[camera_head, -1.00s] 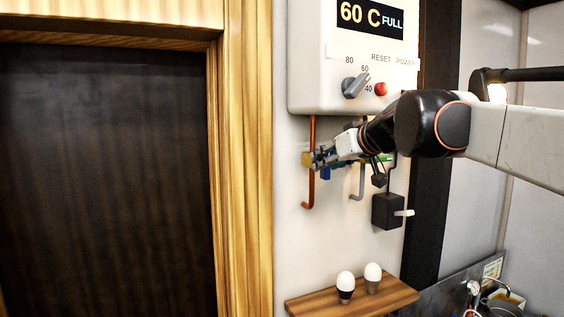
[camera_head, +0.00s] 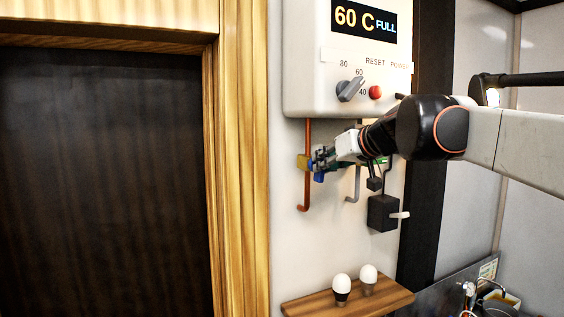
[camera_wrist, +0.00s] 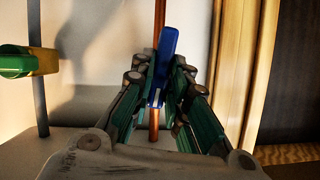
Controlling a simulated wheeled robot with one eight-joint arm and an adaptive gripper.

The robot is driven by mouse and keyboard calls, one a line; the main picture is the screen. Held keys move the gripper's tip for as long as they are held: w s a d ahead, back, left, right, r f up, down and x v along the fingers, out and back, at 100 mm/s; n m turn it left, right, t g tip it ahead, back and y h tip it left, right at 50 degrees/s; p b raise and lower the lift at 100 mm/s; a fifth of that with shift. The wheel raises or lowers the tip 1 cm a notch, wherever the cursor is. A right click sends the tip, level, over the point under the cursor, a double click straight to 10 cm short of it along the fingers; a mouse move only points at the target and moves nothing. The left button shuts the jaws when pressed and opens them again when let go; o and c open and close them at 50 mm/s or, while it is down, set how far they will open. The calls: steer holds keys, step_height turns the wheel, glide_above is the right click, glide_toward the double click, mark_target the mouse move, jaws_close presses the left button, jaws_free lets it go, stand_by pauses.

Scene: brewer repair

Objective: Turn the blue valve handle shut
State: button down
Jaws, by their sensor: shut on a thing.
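The blue valve handle (camera_wrist: 168,52) stands between my gripper's fingers in the wrist view, its lower end pinched near the tips. In the head view only a small blue piece of the handle (camera_head: 318,177) shows below the fingers. The brass-coloured valve body (camera_head: 303,161) sits on a copper pipe (camera_head: 306,193) just left of my gripper (camera_head: 321,160). My gripper (camera_wrist: 159,95) is shut on the handle. The fingers hide part of the handle and its joint with the valve.
A white boiler (camera_head: 310,85) with a display, a grey knob (camera_head: 350,89) and a red button (camera_head: 375,92) hangs just above. A yellow-green handle (camera_wrist: 28,61) is on a grey pipe to the side. A black box (camera_head: 382,212) and a wooden shelf (camera_head: 350,300) with two bulbs are below.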

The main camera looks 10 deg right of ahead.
steer(key=m+y+b, duration=0.1)
steer(key=m+y, duration=0.1)
steer(key=m, duration=0.2)
steer(key=f+m+y+b, duration=0.1)
steer(key=m+y, duration=0.1)
steer(key=m, duration=0.2)
steer(key=d+m+t+y+b, duration=0.1)
steer(key=m+y, duration=0.1)
steer(key=m, duration=0.2)
steer(key=shift+w+d+f, duration=0.1)
steer(key=shift+w+f, duration=0.05)
steer(key=shift+f, duration=0.1)
steer(key=shift+y, duration=0.3)
stand_by(0.3)
steer(key=c, duration=1.6)
jaws_free()
steer(key=shift+o, duration=0.2)
